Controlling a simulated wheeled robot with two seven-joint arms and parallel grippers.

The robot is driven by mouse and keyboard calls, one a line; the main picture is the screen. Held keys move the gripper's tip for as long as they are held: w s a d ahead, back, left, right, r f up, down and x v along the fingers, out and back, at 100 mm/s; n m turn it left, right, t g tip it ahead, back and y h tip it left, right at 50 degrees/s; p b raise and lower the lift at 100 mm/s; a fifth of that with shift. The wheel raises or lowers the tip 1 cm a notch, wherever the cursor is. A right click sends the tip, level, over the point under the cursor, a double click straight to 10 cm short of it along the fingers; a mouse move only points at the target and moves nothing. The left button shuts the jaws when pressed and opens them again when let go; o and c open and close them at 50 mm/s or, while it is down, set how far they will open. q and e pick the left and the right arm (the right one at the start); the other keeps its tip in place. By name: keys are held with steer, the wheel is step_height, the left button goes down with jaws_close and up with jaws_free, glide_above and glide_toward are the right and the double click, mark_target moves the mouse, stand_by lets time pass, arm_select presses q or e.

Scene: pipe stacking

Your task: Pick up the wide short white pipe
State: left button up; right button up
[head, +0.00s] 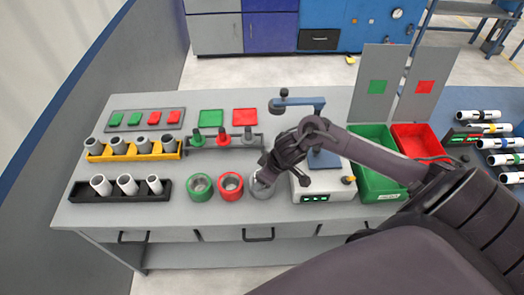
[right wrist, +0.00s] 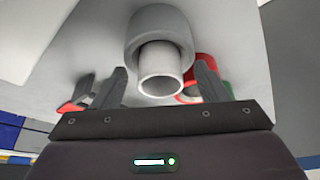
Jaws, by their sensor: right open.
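In the right wrist view a short white pipe (right wrist: 160,72) stands out of a grey ring holder (right wrist: 158,32), open end toward my camera. My right gripper (right wrist: 160,90) is open, with one finger on each side of the pipe; contact is not visible. In the head view my right gripper (head: 266,172) is over the grey ring (head: 263,189), and hides the pipe there. Several white pipes, among them the left one (head: 100,185) and the right one (head: 154,184), stand tilted in a black rack (head: 88,196) at the table's left. My left gripper is not in view.
A green ring (head: 200,187) and a red ring (head: 231,187) stand left of the grey ring. A yellow rack (head: 170,156) of grey pipes is behind. A device (head: 322,184), a green bin (head: 376,188) and a red bin (head: 418,142) stand right.

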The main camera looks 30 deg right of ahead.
steer(key=c, duration=1.1)
steer(key=shift+o, duration=0.2)
